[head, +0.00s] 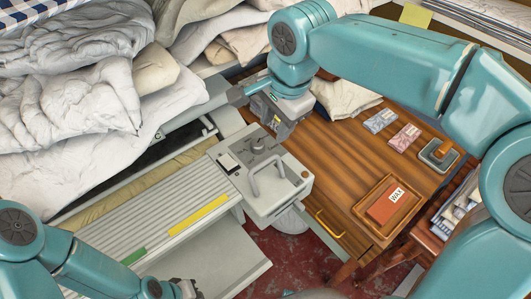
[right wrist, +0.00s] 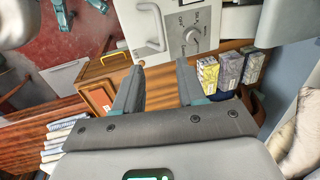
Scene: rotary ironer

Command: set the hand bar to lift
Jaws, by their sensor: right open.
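The grey control box (head: 262,180) stands at the right end of the ironer. A pale U-shaped bar (head: 268,180) is fixed on its top, and a round knob (head: 258,147) sits beside the bar. My right gripper (head: 274,121) is open and empty, just beyond the box. In the right wrist view its fingers (right wrist: 158,82) point at the box, apart from bar and knob. My left gripper (head: 186,289) is at the bottom edge, mostly cut off.
White linen (head: 70,110) is piled behind the ironer. A wooden table (head: 345,145) on the right holds a wax block in a tray (head: 362,234) and small packets (head: 380,120). Small boxes (right wrist: 230,70) stand right of the right gripper's fingers. Red floor shows below.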

